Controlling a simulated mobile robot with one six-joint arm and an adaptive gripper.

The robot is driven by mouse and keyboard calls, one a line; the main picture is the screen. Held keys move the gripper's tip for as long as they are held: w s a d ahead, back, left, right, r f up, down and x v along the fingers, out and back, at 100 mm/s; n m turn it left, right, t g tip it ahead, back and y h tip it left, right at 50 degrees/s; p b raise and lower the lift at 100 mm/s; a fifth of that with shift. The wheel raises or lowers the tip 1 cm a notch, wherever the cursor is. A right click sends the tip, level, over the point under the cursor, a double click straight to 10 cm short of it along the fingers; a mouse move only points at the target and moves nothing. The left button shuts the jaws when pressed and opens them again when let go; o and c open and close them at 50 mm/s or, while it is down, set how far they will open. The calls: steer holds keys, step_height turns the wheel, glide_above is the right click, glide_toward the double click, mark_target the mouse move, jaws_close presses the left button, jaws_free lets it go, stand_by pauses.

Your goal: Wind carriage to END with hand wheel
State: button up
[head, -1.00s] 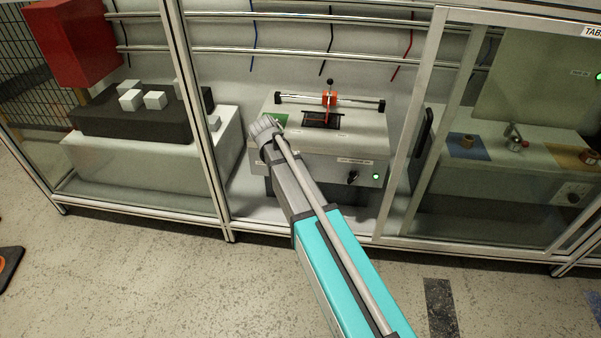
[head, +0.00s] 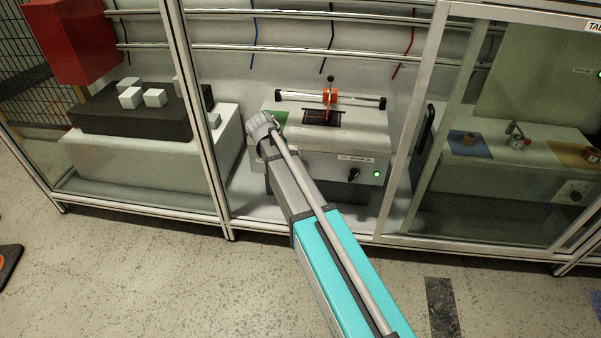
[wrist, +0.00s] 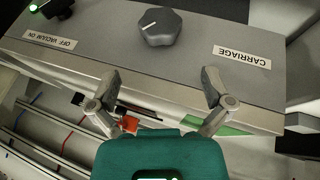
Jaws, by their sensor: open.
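The hand wheel (wrist: 160,27) is a dark grey scalloped knob with a white mark. It sits on the grey front panel near the CARRIAGE label (wrist: 241,57). The orange carriage (head: 330,97) is on a horizontal rod with black ends, near mid-rod, on top of the light grey bench unit (head: 350,142). My gripper (wrist: 159,84) is open and empty, its two fingers spread towards the panel. The wheel lies beyond the fingertips, roughly centred between them, with no visible contact. In the head view my wrist hides the wheel and the fingers.
A black switch (head: 353,175) and a lit green lamp (head: 376,173) are on the unit's right front. Aluminium frame posts (head: 205,130) stand left and right of the opening. A dark block with white cubes (head: 130,115) is at left.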

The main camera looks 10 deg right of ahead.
steer(key=shift+b+x, duration=5.15)
steer(key=shift+x, duration=1.05)
steer(key=c, duration=0.8)
